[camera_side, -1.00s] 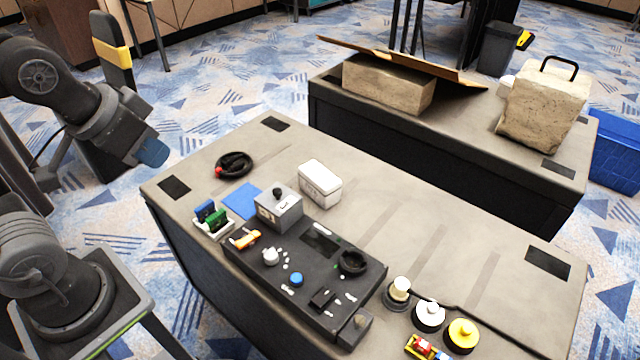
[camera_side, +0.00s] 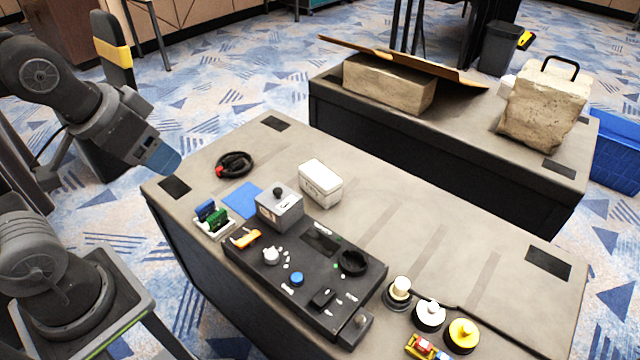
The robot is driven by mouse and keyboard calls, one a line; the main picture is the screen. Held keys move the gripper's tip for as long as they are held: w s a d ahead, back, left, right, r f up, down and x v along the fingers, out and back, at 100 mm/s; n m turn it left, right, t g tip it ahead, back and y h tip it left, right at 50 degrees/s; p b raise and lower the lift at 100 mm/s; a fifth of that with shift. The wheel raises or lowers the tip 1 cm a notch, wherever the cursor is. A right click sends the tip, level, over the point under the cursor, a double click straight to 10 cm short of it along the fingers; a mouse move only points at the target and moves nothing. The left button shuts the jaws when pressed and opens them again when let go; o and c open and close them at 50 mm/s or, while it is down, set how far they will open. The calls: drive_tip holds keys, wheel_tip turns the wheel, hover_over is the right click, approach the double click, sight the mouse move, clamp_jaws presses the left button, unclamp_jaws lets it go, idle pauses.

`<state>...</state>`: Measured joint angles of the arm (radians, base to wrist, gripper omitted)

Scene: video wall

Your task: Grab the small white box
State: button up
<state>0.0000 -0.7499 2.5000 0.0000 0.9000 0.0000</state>
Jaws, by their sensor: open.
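The small white box (camera_side: 320,184) stands upright on the grey table (camera_side: 420,224), toward its back left, just behind a grey box with a black knob (camera_side: 279,207). My gripper (camera_side: 166,160) is at the left, by the table's left corner, well apart from the white box. Its blue end points down and to the right. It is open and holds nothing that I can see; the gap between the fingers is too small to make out.
A black control panel (camera_side: 262,262) lies in front of the white box.

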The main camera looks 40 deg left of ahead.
drive_tip(key=o, duration=0.6)
